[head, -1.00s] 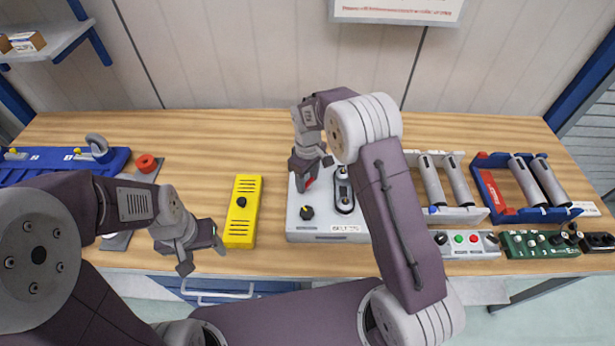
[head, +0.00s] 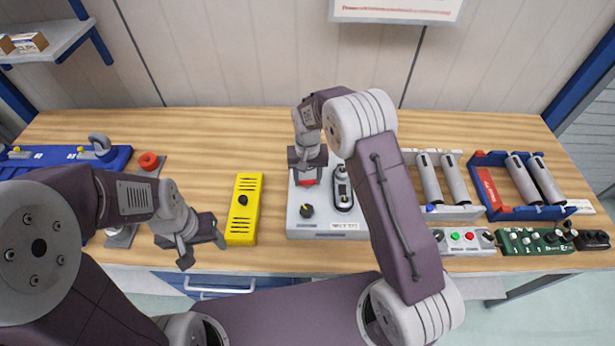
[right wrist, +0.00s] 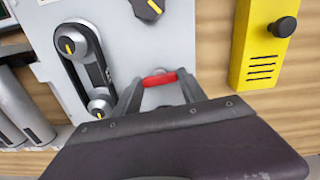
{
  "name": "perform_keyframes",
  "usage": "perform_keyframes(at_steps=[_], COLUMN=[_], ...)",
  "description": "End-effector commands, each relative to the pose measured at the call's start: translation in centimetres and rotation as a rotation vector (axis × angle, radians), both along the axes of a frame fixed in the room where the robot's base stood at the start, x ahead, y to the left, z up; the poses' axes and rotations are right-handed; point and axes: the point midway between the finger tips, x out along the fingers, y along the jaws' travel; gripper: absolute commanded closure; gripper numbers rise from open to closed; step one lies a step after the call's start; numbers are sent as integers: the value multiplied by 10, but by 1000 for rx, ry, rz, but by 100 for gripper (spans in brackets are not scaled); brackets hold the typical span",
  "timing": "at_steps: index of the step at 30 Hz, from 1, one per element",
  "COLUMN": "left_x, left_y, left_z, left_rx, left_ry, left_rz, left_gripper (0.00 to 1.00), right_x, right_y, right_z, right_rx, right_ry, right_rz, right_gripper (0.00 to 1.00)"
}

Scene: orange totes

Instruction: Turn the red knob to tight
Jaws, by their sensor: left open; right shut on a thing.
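The red knob (head: 308,179) is on the back left part of a grey box (head: 320,229) on the bench, partly hidden under my right gripper (head: 307,168). In the right wrist view the red knob (right wrist: 160,79) lies between the two fingers of my right gripper (right wrist: 160,88), which is shut on it. The grey box top (right wrist: 185,40) fills much of that view. Any marking for tight cannot be read. My left gripper (head: 203,252) is open and empty near the front edge of the bench, left of the yellow box.
A black knob (head: 307,211) and a belt drive with two pulleys (head: 342,188) share the grey box. A yellow box (head: 243,209) stands to its left. Racks with rollers (head: 520,188) and a button box (head: 465,241) are at the right. Bare bench (head: 215,130) lies behind.

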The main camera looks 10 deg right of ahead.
Motion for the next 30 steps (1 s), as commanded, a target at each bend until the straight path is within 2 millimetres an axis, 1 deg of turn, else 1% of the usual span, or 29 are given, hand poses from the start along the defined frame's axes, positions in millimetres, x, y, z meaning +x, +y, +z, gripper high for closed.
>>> perform_keyframes(at_steps=[1,9,24,25,27,30], left_x=[0,0,0,0,0,0], left_y=[0,0,0,0,0,0], left_z=[1,2,3,3,3,2], left_rx=[0,0,0,0,0,0], left_ry=[0,0,0,0,0,0], left_rz=[0,0,0,0,0,0], left_gripper=[39,39,39,39,39,39], right_x=[3,3,4,4,3,2], right_y=[0,0,0,0,0,0], right_z=[3,3,3,3,3,2], right_rx=[1,2,3,3,2,1], right_ry=[-10,-11,-11,-11,-10,-7], right_rz=[-21,-93,-110,-110,-109,-109], right_gripper=[91,91,91,45,29,29])
